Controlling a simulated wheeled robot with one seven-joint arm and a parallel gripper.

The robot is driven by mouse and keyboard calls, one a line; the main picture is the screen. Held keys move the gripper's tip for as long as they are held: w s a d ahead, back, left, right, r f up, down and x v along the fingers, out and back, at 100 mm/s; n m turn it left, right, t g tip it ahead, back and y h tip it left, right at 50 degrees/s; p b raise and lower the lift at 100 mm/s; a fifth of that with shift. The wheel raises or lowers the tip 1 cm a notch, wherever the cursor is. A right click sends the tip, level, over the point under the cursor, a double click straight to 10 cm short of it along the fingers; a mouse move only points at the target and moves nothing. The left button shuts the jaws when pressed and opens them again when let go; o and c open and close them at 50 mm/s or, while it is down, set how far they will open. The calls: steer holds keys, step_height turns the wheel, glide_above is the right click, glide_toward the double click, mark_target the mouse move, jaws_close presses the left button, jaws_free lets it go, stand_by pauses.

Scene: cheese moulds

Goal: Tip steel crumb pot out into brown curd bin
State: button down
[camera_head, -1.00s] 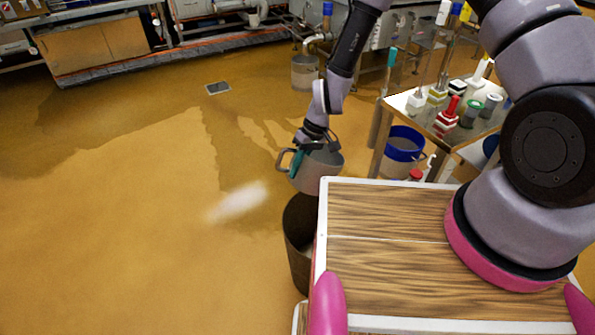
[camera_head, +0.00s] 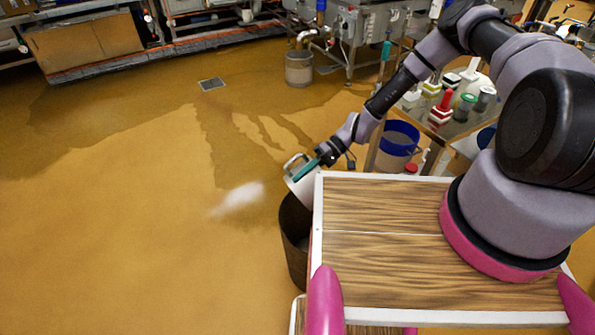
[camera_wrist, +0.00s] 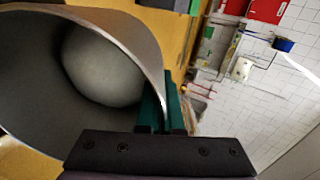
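The steel crumb pot (camera_head: 299,181) is tilted well over above the brown curd bin (camera_head: 294,252) in the head view, with its handle on the upper left. My gripper (camera_head: 322,156) is shut on the pot's wall near the rim. In the wrist view the pot (camera_wrist: 140,35) fills the left side, and the green fingers of my gripper (camera_wrist: 168,108) clasp its wall. A pale rounded surface shows inside the pot; I cannot tell whether it is the bottom or contents. The bin stands upright on the floor, partly hidden by my deck, and its contents are unclear.
A steel trolley (camera_head: 420,115) with bottles and brushes stands to the right of the pot. A blue-rimmed bucket (camera_head: 399,140) is beside it. A grey bucket (camera_head: 299,70) stands farther back. The wet brown floor (camera_head: 110,220) on the left is open.

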steer(key=shift+w+d+f+g+y, duration=0.3)
steer(key=shift+d+f+y, duration=0.1)
steer(key=shift+f, duration=0.1)
steer(key=shift+w+d+f+g+y, duration=0.2)
steer(key=shift+d+f+g+y, duration=0.1)
steer(key=shift+f+y, duration=0.15)
steer(key=w+d+r+g+y, duration=0.3)
steer(key=w+d+g+y, duration=0.2)
steer(key=d, duration=0.5)
steer(key=shift+w+d+r+g+y, duration=0.4)
steer(key=shift+w+y, duration=0.65)
steer(key=shift+y, duration=0.8)
stand_by(0.9)
